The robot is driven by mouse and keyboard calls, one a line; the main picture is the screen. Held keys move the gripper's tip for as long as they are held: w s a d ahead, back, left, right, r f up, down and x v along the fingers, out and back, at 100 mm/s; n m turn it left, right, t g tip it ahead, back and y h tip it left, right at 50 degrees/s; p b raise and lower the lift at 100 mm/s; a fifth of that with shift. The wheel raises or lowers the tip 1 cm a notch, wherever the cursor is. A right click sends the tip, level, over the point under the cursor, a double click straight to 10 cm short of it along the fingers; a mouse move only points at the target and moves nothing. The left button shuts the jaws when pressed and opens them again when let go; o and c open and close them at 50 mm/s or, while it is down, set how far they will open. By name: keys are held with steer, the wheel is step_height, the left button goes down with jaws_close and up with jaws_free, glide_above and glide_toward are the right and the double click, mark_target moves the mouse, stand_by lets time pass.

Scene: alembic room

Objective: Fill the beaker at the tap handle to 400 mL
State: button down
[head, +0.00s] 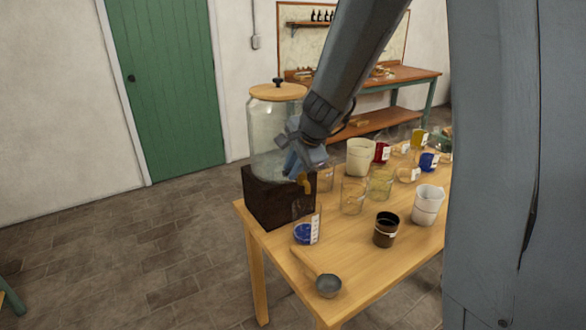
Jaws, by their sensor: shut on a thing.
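A large glass dispenser (271,125) with a wooden lid stands on a dark block (268,203) at the table's near left corner. Its brass tap (305,184) sticks out low on the right side. My gripper (297,168) is at the tap, shut on what appears to be the tap handle; the jaws largely hide it. A clear glass beaker (315,228) with a white scale strip stands on the table below the tap. Blue shows low in the beaker; I cannot read the level against the marks, and no stream is discernible.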

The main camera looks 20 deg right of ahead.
steer(key=shift+w+n+y+b, duration=0.1)
steer(key=shift+n+y+b, duration=0.25)
steer(key=shift+b, duration=0.65)
steer(key=shift+s+d+n+g+y+b, duration=0.3)
steer(key=shift+n+b, duration=0.45)
steer(key=shift+b, duration=0.5)
steer(key=shift+s+d+n+g+y+b, duration=0.15)
steer(key=shift+n+y+b, duration=0.2)
steer(key=shift+n+b, duration=0.65)
steer(key=shift+b, duration=0.45)
steer(key=shift+s+d+n+y+b, duration=0.1)
steer(key=shift+d+n+y+b, duration=0.1)
steer(key=shift+n+y+b, duration=0.15)
steer(key=shift+r+g, duration=0.1)
steer(key=shift+g, duration=0.15)
steer(key=shift+s+d+n+g+y+b, duration=0.15)
steer(key=shift+n+y+b, duration=0.1)
steer(key=shift+n, duration=0.25)
steer(key=shift+s+d+n+g+y+b, duration=0.15)
steer(key=shift+n+b, duration=0.1)
steer(key=shift+n, duration=0.2)
steer(key=shift+w, duration=0.1)
stand_by(2.6)
